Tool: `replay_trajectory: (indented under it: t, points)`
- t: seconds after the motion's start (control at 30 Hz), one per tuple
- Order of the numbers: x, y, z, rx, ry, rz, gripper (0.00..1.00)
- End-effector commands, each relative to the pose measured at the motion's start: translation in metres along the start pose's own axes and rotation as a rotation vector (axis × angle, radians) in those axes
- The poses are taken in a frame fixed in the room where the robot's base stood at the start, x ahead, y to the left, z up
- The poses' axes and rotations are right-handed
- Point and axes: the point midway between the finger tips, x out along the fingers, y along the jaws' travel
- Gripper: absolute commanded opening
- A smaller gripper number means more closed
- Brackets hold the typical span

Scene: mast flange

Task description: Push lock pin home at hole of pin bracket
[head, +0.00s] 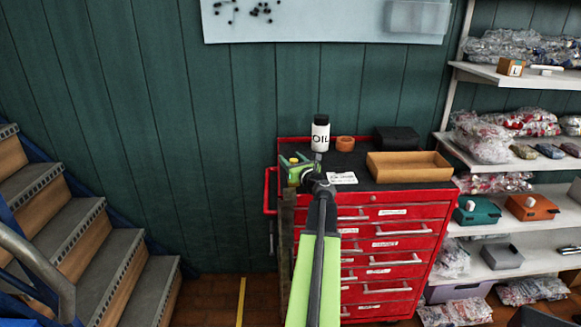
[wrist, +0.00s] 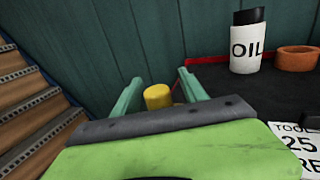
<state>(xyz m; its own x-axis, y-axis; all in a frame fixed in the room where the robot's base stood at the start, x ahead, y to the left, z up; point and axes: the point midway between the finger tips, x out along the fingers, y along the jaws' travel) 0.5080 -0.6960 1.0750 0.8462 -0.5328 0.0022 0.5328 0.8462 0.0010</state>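My gripper (wrist: 159,79) shows its two teal fingers apart in the wrist view. A yellow round-ended piece (wrist: 158,96), seemingly the lock pin's head, is between them, with a gap on each side. In the head view my gripper (head: 298,166) is small, at the cabinet's left top corner above a dark upright post (head: 287,225). A speck of yellow shows there too. The pin bracket and its hole cannot be made out; my gripper and arm cover that area. How deep the pin sits cannot be seen.
A red tool cabinet (head: 400,212) stands right of the post. On its top are an oil bottle (head: 320,136), an orange ring (head: 345,143), a wooden tray (head: 410,178), a black box (head: 396,139) and a label card (head: 341,178). Stairs (head: 75,235) rise at left; shelves (head: 500,76) stand at right.

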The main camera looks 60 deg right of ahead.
Motion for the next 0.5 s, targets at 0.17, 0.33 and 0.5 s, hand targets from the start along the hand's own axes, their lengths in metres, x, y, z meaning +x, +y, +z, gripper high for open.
replay_trajectory:
  t: [0.17,0.33,0.5]
  points:
    - [0.0004,0.0014,0.0000,0.000,0.000,0.002,0.27]
    - [0.0005,0.0017,0.0000,0.000,0.000,0.002,0.05]
    - [0.0005,0.0019,0.0000,0.000,0.000,0.002,0.00]
